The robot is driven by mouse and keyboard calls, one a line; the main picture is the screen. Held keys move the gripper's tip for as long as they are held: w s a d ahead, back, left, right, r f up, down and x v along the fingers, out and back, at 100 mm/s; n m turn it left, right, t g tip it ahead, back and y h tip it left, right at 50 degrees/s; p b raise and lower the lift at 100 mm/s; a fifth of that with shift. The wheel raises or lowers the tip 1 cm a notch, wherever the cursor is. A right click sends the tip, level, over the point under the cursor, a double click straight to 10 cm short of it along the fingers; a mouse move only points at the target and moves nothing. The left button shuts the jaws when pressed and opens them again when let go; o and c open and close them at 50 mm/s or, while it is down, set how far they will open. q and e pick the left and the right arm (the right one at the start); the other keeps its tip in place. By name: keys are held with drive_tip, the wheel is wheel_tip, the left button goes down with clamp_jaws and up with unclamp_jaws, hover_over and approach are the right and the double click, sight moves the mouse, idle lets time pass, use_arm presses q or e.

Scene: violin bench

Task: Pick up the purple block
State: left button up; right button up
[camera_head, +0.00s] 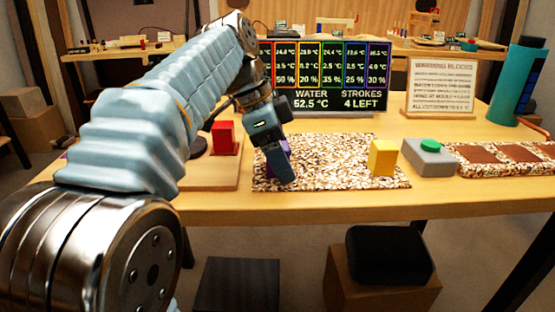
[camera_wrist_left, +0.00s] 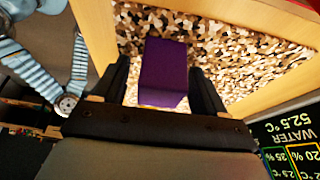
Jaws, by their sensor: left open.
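The purple block (camera_wrist_left: 163,72) stands on a speckled mat (camera_wrist_left: 225,45) in the left wrist view. My left gripper (camera_head: 281,168) reaches down over the mat in the head view and hides most of the block; a little purple (camera_head: 286,146) shows beside its fingers. In the left wrist view the two dark fingers are open, one on each side of the block, with narrow gaps visible. My right gripper is in neither view.
A red block (camera_head: 224,138) on a wooden board stands left of the mat. A yellow block (camera_head: 383,157) stands at the mat's right end, with a grey box with a green button (camera_head: 429,157) beyond. A display (camera_head: 335,80) and a sign (camera_head: 441,87) stand behind.

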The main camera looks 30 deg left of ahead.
use_arm(q)
drive_tip(key=c, duration=1)
drive_tip(key=shift+c, duration=0.2)
drive_tip(key=shift+r, duration=0.15)
